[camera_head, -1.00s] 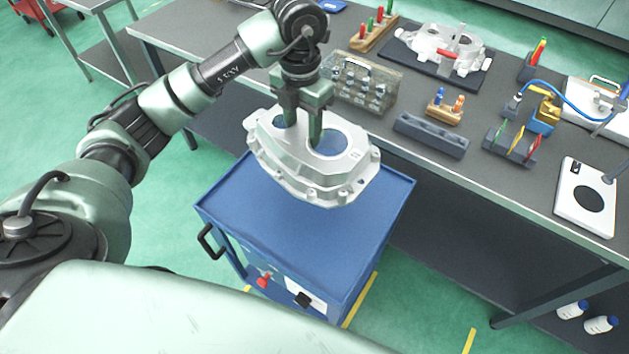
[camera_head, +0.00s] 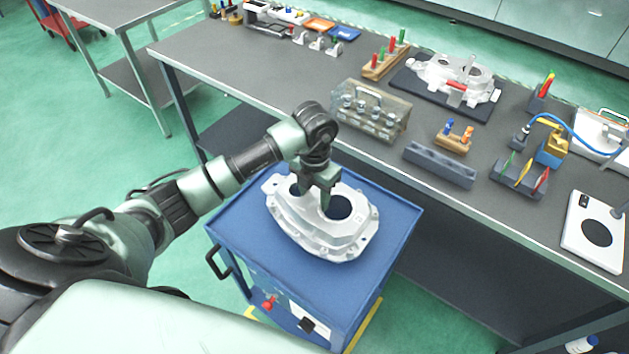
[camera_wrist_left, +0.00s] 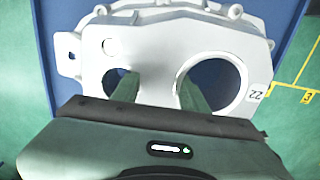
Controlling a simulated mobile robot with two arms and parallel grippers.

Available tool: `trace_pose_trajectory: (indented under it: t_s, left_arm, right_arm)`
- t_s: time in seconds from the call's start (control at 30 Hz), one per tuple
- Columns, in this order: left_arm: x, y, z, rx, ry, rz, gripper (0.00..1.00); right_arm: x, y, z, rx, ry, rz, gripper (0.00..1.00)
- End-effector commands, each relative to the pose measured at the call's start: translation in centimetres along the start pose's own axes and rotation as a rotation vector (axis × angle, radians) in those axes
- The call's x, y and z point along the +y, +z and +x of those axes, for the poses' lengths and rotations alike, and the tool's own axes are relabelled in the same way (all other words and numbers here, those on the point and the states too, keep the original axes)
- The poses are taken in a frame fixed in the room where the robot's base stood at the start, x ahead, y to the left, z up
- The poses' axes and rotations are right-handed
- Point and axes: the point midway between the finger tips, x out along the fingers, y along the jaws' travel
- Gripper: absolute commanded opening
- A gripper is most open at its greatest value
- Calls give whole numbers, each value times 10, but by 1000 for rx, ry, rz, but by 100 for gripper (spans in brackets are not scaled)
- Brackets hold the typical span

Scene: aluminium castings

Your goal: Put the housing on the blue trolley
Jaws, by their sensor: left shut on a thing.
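The housing (camera_head: 318,235) is a silver-grey casting with two large round openings. In the head view it is over the blue trolley (camera_head: 240,225), within the edges of its top, and looks to be at or very close to the surface. My left gripper (camera_head: 315,205) comes down from above and is shut on the web between the two openings. In the left wrist view the fingers (camera_wrist_left: 157,90) reach into the openings of the housing (camera_wrist_left: 150,45), with the blue trolley top (camera_wrist_left: 288,35) around it. My right gripper is not in view.
The grey workbench (camera_head: 230,75) runs behind the trolley. It holds another casting on a dark mat (camera_head: 480,110), a clear case (camera_head: 370,108), a grey block (camera_head: 440,165) and tool racks. The trolley's black handle (camera_head: 215,263) is at its left side. Green floor is free at the left.

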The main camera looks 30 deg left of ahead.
Motion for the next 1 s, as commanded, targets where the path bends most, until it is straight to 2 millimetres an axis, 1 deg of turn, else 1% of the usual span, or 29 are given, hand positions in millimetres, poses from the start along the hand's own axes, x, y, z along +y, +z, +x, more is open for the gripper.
trace_pose_trajectory:
  t_s: [0.17,0.4,0.5,0.87,0.9,0.93,0.97,1.0]
  left_arm:
    - [-1,2,7,-5,-2,1,0]
    - [-1,2,37,-4,-3,0,0]
    - [-1,2,43,-6,-2,1,0]
    - [0,2,47,-7,-1,1,0]
    - [0,0,49,-1,1,1,52]
    - [0,0,49,-1,1,1,60]
    - [0,0,49,-1,1,1,65]
    - [0,0,49,-1,0,1,65]
  right_arm:
    - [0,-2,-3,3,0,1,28]
    - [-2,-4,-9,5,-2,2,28]
    - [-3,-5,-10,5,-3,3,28]
    - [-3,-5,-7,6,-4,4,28]
    - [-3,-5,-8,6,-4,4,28]
    - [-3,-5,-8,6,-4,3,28]
    - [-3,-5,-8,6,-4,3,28]
    - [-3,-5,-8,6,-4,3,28]
